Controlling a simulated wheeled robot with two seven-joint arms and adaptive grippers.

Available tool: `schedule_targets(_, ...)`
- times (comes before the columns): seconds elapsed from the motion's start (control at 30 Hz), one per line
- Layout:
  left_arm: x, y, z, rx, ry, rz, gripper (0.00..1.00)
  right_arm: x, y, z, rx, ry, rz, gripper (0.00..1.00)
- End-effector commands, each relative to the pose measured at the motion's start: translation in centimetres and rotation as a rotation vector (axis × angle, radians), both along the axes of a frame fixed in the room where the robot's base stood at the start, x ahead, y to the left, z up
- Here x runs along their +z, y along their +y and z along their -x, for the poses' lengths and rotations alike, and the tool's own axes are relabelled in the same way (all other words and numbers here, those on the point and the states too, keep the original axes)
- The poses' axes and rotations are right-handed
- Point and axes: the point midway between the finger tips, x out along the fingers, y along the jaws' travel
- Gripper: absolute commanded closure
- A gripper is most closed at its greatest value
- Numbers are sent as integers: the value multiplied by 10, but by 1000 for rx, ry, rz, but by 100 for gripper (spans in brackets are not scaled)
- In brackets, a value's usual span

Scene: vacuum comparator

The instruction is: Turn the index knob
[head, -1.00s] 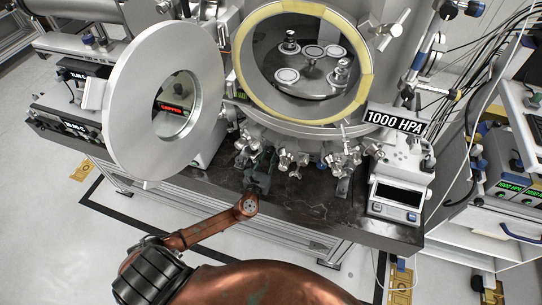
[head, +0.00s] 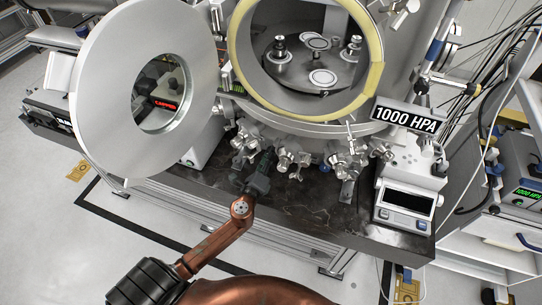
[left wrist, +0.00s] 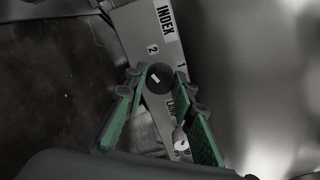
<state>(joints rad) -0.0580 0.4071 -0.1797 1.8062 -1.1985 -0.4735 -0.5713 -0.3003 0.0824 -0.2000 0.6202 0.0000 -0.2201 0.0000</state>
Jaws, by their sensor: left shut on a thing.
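The index knob (left wrist: 159,78) is a round black knob with a small white mark, on a grey panel (left wrist: 144,26) under the "INDEX" label, with a "2" and a "1" near it. My left gripper (left wrist: 160,83) is shut on it, green-padded fingers on either side. In the head view my left gripper (head: 262,165) reaches the underside of the round vacuum chamber (head: 285,120); the knob cannot be made out there. Inside the chamber, a dark carousel (head: 301,76) carries flat discs and metal weights. My right gripper is not in view.
The chamber's round door (head: 105,75) stands open at left. Valves and fittings (head: 300,165) crowd under the chamber beside my left gripper. A "1000 HPA" sign (head: 405,118) and a display box (head: 404,203) are at right. The dark bench top (head: 310,212) has bare room in front.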

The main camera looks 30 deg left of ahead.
Motion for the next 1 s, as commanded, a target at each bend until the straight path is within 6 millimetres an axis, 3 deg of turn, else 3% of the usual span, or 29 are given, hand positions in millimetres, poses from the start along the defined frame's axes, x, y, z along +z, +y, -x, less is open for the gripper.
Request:
schedule_targets(0.4, -2, -1, 0, 1, -91, 391, 100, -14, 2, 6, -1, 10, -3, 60)
schedule_targets(1.0, 1, -1, 0, 1, -207, 869, 100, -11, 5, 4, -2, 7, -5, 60)
